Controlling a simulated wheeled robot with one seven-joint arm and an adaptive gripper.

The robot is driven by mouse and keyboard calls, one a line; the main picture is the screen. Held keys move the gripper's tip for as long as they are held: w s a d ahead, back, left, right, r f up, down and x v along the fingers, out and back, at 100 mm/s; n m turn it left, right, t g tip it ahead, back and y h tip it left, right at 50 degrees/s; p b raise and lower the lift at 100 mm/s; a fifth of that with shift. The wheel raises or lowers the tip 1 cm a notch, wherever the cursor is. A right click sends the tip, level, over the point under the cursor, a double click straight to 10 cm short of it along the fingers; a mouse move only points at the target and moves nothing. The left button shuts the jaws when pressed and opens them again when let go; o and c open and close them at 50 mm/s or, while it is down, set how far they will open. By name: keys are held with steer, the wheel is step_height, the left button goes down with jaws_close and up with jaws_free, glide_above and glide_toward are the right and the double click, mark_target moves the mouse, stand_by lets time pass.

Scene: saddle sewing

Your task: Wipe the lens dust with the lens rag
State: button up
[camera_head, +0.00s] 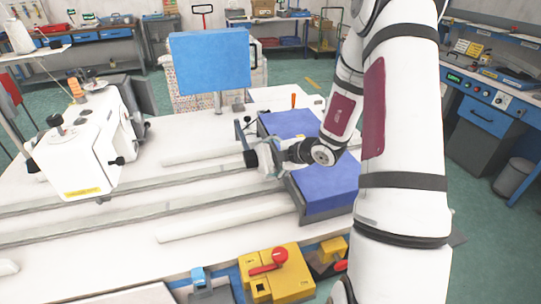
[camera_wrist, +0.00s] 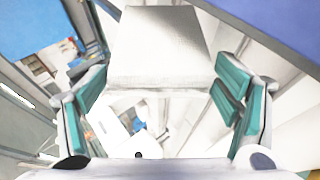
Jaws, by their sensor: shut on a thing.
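My gripper (camera_head: 258,152) is over the middle of the white worktable, beside the blue pads, and looks small and partly hidden by its own wrist in the head view. In the wrist view, the teal-padded fingers of my gripper (camera_wrist: 163,82) stand on either side of a pale grey-white, flat-faced piece (camera_wrist: 160,45), which they hold. It appears to be the lens rag, though its cloth texture is hard to tell. I cannot make out the lens or any dust on it in either view.
A white sewing machine (camera_head: 80,150) stands at the left of the worktable (camera_head: 110,245). A blue panel (camera_head: 210,62) rises on a post behind my gripper. Blue pads (camera_head: 325,187) lie to the right. A yellow box (camera_head: 277,284) with a red lever is at the front edge.

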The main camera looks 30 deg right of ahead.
steer(key=shift+d, duration=0.15)
steer(key=shift+s+d, duration=0.15)
steer(key=shift+d, duration=0.25)
step_height(320, 180, up, 14)
steer(key=p, duration=0.7)
steer(key=shift+p, duration=0.3)
stand_by(0.5)
stand_by(0.6)
steer(key=w+a+b, duration=0.2)
steer(key=w+a, duration=0.1)
steer(key=a, duration=0.7)
steer(key=w+a+r+n+y+b, duration=0.1)
steer(key=w+a+b, duration=0.2)
steer(key=a, duration=0.7)
steer(key=shift+w+a+r, duration=0.15)
steer(key=shift+w+r, duration=0.05)
steer(key=shift+w, duration=0.6)
